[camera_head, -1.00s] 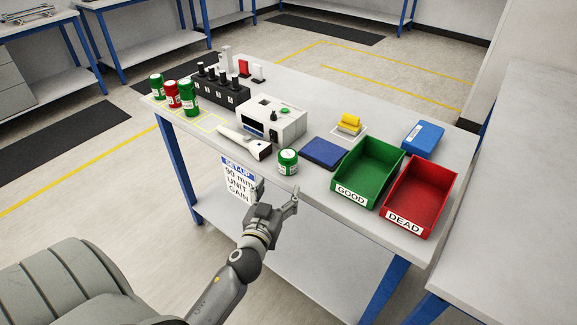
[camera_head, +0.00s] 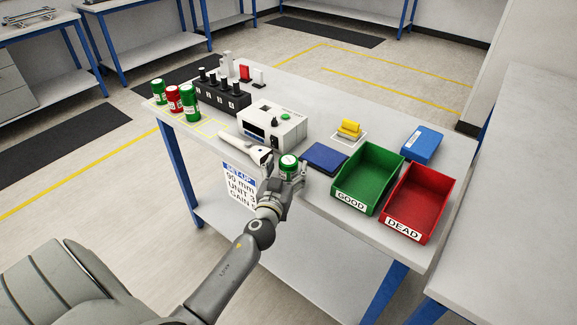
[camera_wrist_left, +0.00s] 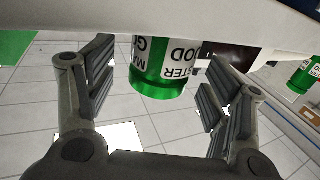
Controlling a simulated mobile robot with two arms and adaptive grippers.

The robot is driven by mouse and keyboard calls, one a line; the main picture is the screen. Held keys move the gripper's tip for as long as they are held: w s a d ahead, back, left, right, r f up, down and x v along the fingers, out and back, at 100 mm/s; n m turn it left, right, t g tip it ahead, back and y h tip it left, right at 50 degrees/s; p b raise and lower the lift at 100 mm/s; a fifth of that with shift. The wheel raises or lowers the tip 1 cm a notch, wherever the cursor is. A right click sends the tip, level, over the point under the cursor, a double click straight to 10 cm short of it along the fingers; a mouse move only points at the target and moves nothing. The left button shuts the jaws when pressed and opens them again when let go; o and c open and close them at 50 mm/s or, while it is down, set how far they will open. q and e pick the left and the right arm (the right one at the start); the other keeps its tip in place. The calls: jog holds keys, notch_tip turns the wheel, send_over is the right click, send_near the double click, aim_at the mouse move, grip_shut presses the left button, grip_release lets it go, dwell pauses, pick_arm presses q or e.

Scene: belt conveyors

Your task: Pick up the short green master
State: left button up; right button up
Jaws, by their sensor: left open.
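The short green master (camera_head: 288,165) is a small green can with a white label band, standing upright near the front edge of the table. It also shows in the wrist view (camera_wrist_left: 163,88), at the top centre between the fingers, with part of its label reading "MASTER GOOD". My left gripper (camera_head: 291,176) has its fingers spread on either side of the can. In the wrist view the two fingers (camera_wrist_left: 160,95) are wide apart, with a gap visible on each side of the can. My right gripper is out of view.
A white handheld tool (camera_head: 246,151) lies left of the can, with the grey test box (camera_head: 282,121) behind it. A blue pad (camera_head: 324,157) and the green GOOD bin (camera_head: 398,168) are to the right. A set-up sign (camera_head: 239,182) hangs at the table front.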

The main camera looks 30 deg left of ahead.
pick_arm(q)
jog(key=shift+x, duration=1.1)
jog(key=shift+c, duration=0.2)
jog(key=c, duration=1.2)
jog(key=shift+c, duration=0.3)
jog(key=shift+r, duration=0.1)
